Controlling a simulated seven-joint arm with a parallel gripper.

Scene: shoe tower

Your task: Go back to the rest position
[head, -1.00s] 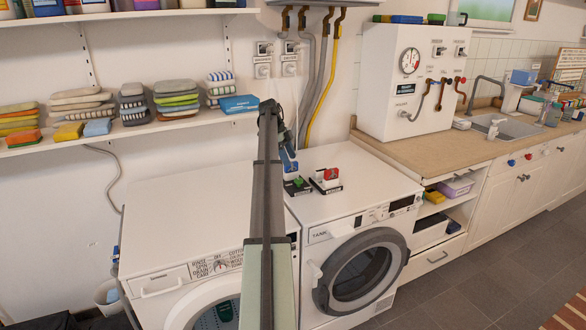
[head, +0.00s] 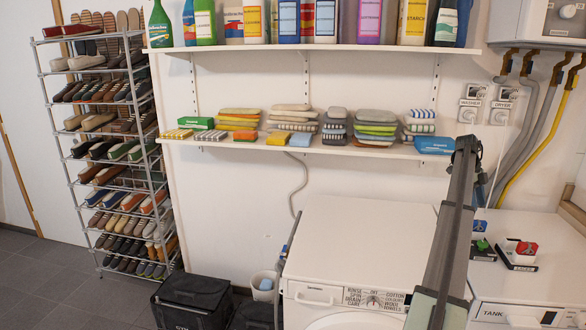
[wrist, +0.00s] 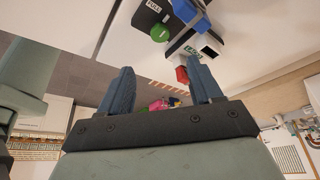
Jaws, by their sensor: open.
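My gripper (wrist: 163,85) is open in the wrist view, its two blue fingers apart with nothing held between them. In the head view my arm rises on the right and bends at its top; it largely hides the gripper. Near the gripper is a small black-based device with a green knob (wrist: 160,33) and a blue block (wrist: 190,20). A red part (wrist: 182,75) shows close to the right finger; I cannot tell whether they touch. In the head view the red-topped device (head: 520,251) stands on the right machine's top, right of the green-knobbed one (head: 482,245).
A tall shoe rack (head: 112,140) stands at the left. Wall shelves hold bottles (head: 309,20) and folded cloth stacks (head: 292,117). The left white machine's top (head: 355,240) is clear. Black bins (head: 193,300) stand on the floor beside it. Pipes (head: 530,110) run down the right wall.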

